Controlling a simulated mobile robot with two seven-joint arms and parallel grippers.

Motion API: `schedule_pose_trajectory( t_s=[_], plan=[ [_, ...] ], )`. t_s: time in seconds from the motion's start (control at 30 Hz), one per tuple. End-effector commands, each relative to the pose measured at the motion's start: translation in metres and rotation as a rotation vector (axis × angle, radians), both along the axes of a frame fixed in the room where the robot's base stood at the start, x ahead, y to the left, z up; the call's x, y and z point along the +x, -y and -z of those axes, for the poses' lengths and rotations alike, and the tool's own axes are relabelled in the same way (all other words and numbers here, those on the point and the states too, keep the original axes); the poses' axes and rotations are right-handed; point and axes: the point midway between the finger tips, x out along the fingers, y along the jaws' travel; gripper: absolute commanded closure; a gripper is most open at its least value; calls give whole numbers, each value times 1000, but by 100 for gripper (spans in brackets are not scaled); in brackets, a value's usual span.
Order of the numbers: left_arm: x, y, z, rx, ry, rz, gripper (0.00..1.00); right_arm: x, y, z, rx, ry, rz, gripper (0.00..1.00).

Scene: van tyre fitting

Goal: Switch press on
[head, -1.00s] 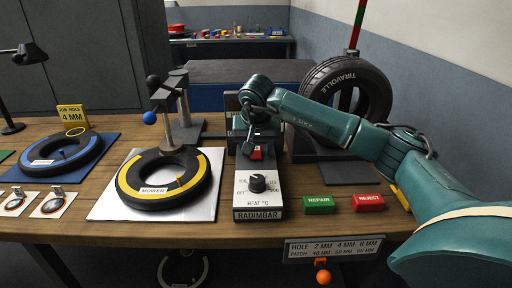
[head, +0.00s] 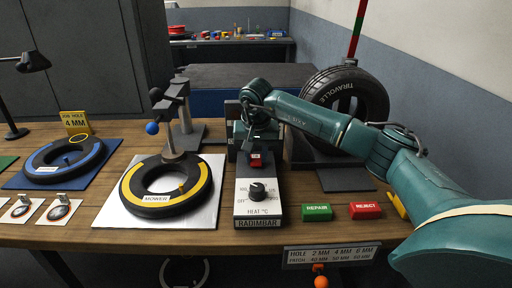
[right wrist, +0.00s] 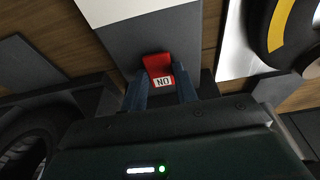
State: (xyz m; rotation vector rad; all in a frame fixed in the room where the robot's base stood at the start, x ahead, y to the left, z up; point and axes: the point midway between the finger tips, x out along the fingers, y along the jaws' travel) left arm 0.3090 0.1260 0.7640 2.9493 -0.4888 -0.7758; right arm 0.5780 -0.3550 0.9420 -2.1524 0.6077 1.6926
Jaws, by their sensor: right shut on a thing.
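The heat press control box (head: 258,206) is pale, with a black knob (head: 257,191) and the labels HEAT °C and RADIMBAR. A red switch (head: 255,160) sits on its far dark end. In the right wrist view the switch (right wrist: 157,66) bears a white ON label. My right gripper (head: 255,147) is at the switch, and its two fingers (right wrist: 161,88) are closed on it, one on each side. The black tyre tube with yellow arcs (head: 137,183) lies on a pale plate, with the press foot (head: 172,156) over it. My left gripper is not in view.
Green REPAIR (head: 317,212) and red REJECT (head: 365,211) blocks lie right of the box. A large tyre (head: 365,110) stands behind my right arm. A blue-banded tyre (head: 65,160) and patches (head: 61,209) lie at the left. A blue ball (head: 152,128) hangs on the press lever.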

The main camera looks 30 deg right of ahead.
Motion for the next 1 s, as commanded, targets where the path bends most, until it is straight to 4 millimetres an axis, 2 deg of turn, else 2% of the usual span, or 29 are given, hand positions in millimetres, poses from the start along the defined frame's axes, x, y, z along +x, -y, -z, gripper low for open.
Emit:
schedule_pose_trajectory(
  t_s=[0.03,0.3,0.77,0.8,1.0],
  plan=[
    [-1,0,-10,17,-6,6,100,2,1,-8,20,-36,5,94],
    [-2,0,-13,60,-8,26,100,6,4,-3,105,-175,4,94],
    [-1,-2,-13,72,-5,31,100,6,5,-2,128,-206,2,94],
    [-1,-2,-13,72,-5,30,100,6,5,-2,128,-206,2,68],
    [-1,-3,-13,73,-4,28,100,6,4,-2,128,-206,1,52]
  ],
)
